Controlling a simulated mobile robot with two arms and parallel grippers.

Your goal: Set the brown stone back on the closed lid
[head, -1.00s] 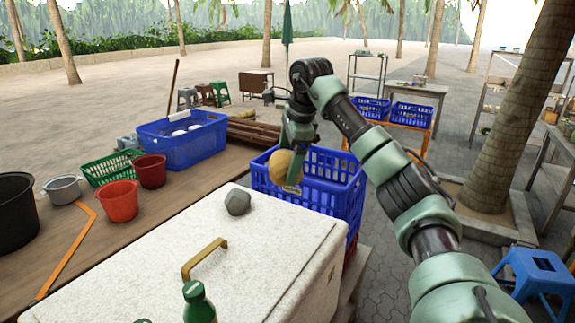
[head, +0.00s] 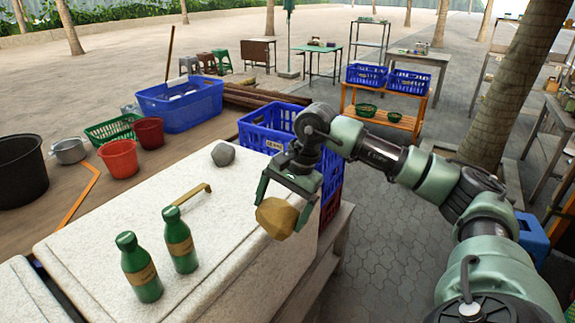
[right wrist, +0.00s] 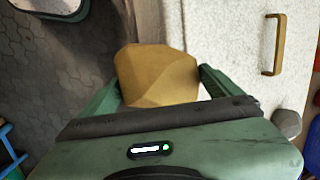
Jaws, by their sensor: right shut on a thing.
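The brown stone (head: 276,217) is held between the fingers of my right gripper (head: 284,204), at the right edge of the white cooler's lid. The stone also shows between the fingers in the right wrist view (right wrist: 157,76). The lid (head: 226,205) is closed, speckled white, with a brass handle (head: 192,194). I cannot tell whether the stone touches the lid; part of it overlaps the lid's right edge in the picture. My left gripper is in neither current view.
A grey stone (head: 223,154) lies at the lid's far corner. Two green bottles (head: 180,240) stand on the near left part of the lid. A blue crate (head: 262,137) stands behind the lid's far right corner. The lid between handle and right edge is clear.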

